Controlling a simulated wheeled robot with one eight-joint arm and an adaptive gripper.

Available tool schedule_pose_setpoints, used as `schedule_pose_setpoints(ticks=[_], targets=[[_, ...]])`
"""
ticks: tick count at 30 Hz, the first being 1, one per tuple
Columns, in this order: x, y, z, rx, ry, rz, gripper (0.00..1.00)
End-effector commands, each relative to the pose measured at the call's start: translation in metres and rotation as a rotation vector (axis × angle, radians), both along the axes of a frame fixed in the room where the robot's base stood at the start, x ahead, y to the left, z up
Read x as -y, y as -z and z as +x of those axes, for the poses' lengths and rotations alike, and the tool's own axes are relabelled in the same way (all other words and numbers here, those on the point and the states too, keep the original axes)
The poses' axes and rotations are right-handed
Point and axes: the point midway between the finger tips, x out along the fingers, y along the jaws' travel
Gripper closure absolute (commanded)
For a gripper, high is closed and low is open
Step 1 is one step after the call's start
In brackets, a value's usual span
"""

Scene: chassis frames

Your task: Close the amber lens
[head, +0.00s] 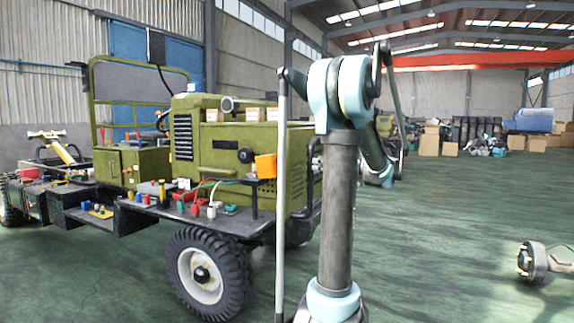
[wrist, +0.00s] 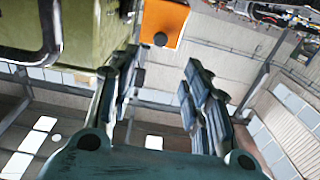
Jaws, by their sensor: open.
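The amber lens (head: 265,166) is an orange, box-like piece at the front corner of the green vehicle, above a dark post on the fender in the head view. In the wrist view the amber lens (wrist: 165,22) is at the top, with a dark round knob (wrist: 160,39) near its lower edge. I cannot tell how far open it is. My gripper (wrist: 160,65) is open and empty, its two dark fingers spread apart. The lens lies beyond the fingertips, apart from them. In the head view I cannot make out my gripper's fingers.
The green vehicle (head: 225,150) stands left of my arm. Its black fender shelf (head: 235,222) carries several small coloured parts and cables, above a large wheel (head: 205,275). An axle part (head: 537,262) lies at the far right. The green floor (head: 450,230) between is clear.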

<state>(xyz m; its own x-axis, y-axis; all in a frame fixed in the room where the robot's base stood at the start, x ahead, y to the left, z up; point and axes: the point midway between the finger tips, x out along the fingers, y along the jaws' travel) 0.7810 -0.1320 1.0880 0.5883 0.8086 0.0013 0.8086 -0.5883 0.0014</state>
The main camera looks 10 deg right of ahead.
Motion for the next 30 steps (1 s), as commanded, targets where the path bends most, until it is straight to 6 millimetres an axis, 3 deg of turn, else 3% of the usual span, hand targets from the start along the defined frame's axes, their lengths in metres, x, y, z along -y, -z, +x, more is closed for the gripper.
schedule_pose_setpoints(ticks=[21, 30], targets=[[-0.093, 0.000, 0.066, -0.003, -0.004, 0.000, 0.56], [-0.119, 0.000, 0.085, -0.003, -0.002, 0.000, 0.56]])
